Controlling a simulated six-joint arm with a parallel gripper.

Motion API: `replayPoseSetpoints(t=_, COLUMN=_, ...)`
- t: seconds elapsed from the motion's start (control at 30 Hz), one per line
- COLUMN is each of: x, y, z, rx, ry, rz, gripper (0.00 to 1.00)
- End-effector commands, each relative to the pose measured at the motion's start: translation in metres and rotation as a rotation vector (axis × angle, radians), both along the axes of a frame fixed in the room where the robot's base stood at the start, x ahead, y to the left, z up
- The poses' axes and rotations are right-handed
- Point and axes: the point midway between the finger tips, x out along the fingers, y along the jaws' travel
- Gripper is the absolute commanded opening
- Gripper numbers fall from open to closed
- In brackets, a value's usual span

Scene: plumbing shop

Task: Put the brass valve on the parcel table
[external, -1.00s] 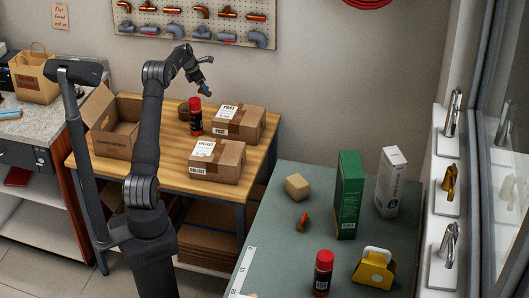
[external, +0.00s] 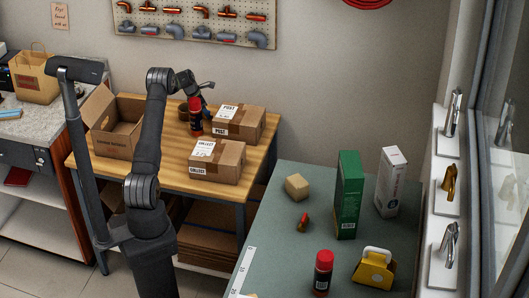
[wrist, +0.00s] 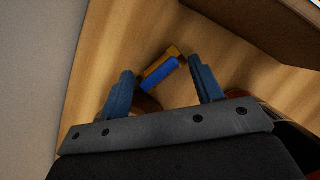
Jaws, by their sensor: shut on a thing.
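The brass valve (wrist: 172,53), with a blue handle (wrist: 158,73), is between the fingers of my gripper (wrist: 164,86) in the wrist view. In the external view my gripper (external: 206,103) is low over the back of the wooden parcel table (external: 160,172), close to a red-capped can and a parcel. The valve is hard to make out there. I cannot tell whether it touches the tabletop.
On the parcel table are a red-capped can (external: 196,118), a brown round thing (external: 183,110), an open carton (external: 116,125) and two taped parcels (external: 240,122) (external: 217,160). The green bench (external: 270,245) holds boxes and other goods. Bare wood shows at the table's front left.

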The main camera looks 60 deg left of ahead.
Motion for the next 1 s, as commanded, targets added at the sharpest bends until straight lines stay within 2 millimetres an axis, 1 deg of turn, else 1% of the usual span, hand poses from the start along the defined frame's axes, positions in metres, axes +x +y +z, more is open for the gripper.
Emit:
replayPoseSetpoints(t=0.13, x=0.000, y=0.000, z=0.001, rx=0.001, ry=-0.001, rz=0.000, gripper=0.33)
replayPoseSetpoints(t=0.27, x=0.000, y=0.000, z=-0.003, rx=0.001, ry=0.000, rz=0.000, gripper=0.33)
replayPoseSetpoints(t=0.3, x=0.000, y=0.000, z=-0.002, rx=0.001, ry=0.000, rz=0.000, gripper=0.67)
replayPoseSetpoints(t=0.37, x=0.000, y=0.000, z=-0.002, rx=0.001, ry=0.000, rz=0.000, gripper=0.79)
replayPoseSetpoints(t=0.4, x=0.000, y=0.000, z=-0.002, rx=0.001, ry=0.000, rz=0.000, gripper=0.81)
replayPoseSetpoints(t=0.63, x=0.000, y=0.000, z=-0.002, rx=0.001, ry=0.000, rz=0.000, gripper=0.81)
replayPoseSetpoints(t=0.73, x=0.000, y=0.000, z=0.003, rx=0.002, ry=-0.001, rz=0.001, gripper=0.81)
replayPoseSetpoints(t=0.87, x=-0.007, y=0.002, z=0.019, rx=0.004, ry=-0.002, rz=0.002, gripper=0.81)
replayPoseSetpoints(t=1.0, x=-0.018, y=0.003, z=0.048, rx=0.004, ry=-0.002, rz=0.002, gripper=0.81)
